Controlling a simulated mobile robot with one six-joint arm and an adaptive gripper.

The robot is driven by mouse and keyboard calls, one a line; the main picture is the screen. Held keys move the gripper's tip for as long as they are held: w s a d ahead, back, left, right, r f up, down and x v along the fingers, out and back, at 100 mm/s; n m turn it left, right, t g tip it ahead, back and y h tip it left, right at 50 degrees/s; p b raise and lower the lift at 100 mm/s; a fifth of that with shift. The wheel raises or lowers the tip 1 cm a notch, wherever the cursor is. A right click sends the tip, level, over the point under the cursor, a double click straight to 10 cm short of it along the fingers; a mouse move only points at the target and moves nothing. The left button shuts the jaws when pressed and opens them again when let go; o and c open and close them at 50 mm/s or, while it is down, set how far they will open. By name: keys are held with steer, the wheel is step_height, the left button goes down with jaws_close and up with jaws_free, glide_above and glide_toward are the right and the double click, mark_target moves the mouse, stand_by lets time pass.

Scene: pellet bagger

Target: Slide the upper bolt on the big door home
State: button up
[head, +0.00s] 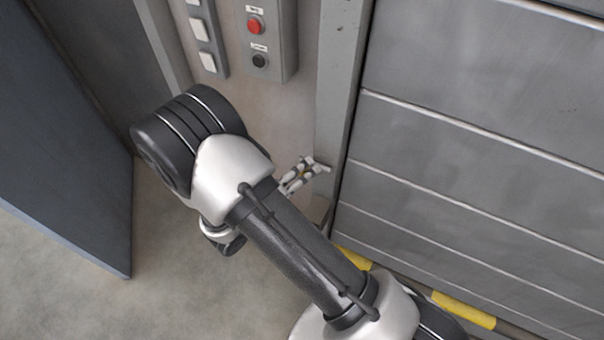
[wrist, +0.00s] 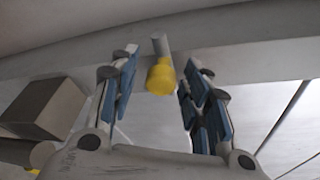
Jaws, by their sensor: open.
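The big door (head: 470,130) is grey, with horizontal seams, and fills the right of the head view. My gripper (head: 313,168) is at the grey frame post (head: 340,90) along the door's left edge. In the wrist view my gripper (wrist: 163,66) is open. A yellow knob (wrist: 160,78) on a short grey pin shows between its fingers, with a visible gap on each side. It looks like the bolt's handle. The rest of the bolt cannot be made out, and how deep the knob lies between the fingers is unclear.
A control box (head: 268,45) with a red and a black button is on the wall, beside a white-button panel (head: 203,35). A dark panel (head: 70,150) stands at the left. Yellow strips (head: 463,310) mark the door's foot. A grey block (wrist: 42,108) is left of my gripper.

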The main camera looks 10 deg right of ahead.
steer(key=shift+c, duration=0.5)
jaws_close()
stand_by(0.3)
